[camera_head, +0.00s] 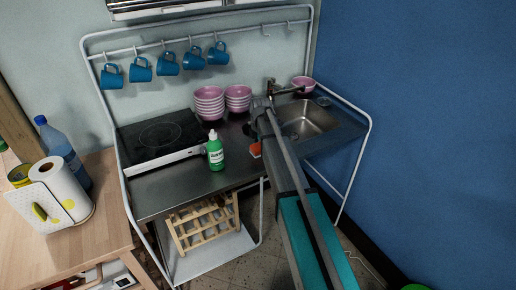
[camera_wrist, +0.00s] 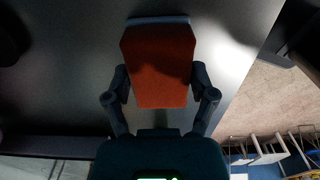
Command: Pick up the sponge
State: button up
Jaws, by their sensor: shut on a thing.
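The sponge (camera_head: 256,149) is orange-red and shows on the steel counter area, just left of my arm and near the front edge by the sink. In the wrist view the sponge (camera_wrist: 160,65) is large and central, with a pale blue-grey strip along its far edge. My gripper (camera_wrist: 160,92) has a finger on each side of the sponge and is shut on it. In the head view the gripper is mostly hidden behind my arm. I cannot tell whether the sponge still touches the counter.
A green bottle (camera_head: 215,152) stands left of the sponge. Pink bowls (camera_head: 209,103) are stacked behind, and the sink (camera_head: 304,119) with its faucet (camera_head: 287,90) is at the right. A black hob (camera_head: 160,136) is at the left. Blue mugs (camera_head: 167,64) hang above from a rail.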

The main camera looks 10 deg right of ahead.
jog(key=shift+r+p, duration=1.25)
jog(key=shift+r, duration=0.05)
jog(key=s+d+r+p, duration=0.1)
jog(key=s+r+p, duration=0.9)
jog(key=s, duration=0.4)
jog(key=shift+d+r, duration=0.15)
jog(key=shift+d, duration=0.2)
jog(key=o, duration=0.3)
jog(key=c, duration=0.4)
notch_tip(320, 180, down, 3)
jog(key=b, duration=0.3)
jog(key=shift+w, duration=0.15)
jog(key=shift+c, duration=0.2)
